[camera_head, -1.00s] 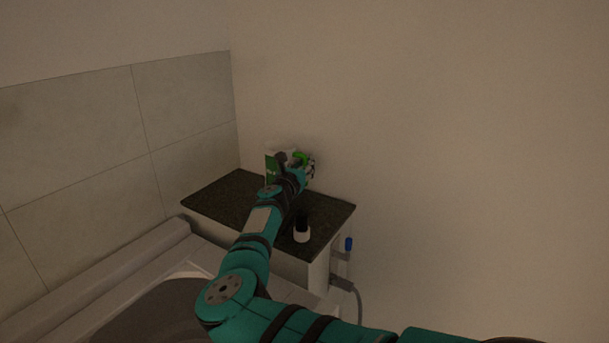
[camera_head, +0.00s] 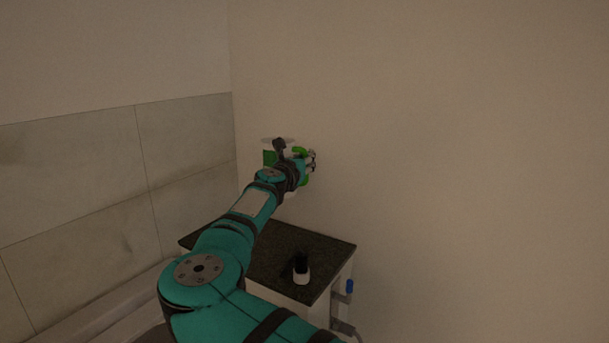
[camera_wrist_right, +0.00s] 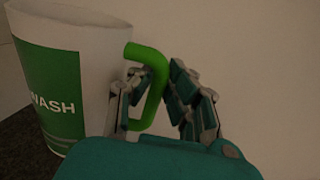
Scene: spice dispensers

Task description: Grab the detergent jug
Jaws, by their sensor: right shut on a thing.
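The detergent jug (camera_head: 269,158) is white with a green label and a green handle. In the head view it is in the air above the dark countertop, partly hidden by my right arm. My right gripper (camera_head: 309,162) is on the handle side. In the right wrist view the jug (camera_wrist_right: 55,75) stands upright on the left, with "WASH" readable on its label. There the fingers of my right gripper (camera_wrist_right: 155,88) are on both sides of the green handle, shut on it. My left gripper is not in view.
The dark stone countertop (camera_head: 325,254) is below, with a small black-and-white bottle (camera_head: 301,269) near its front edge. A bare wall (camera_head: 450,150) is close behind and right of the jug. A tiled wall (camera_head: 70,190) is at the left. A blue-ended fitting (camera_head: 350,286) is beside the cabinet.

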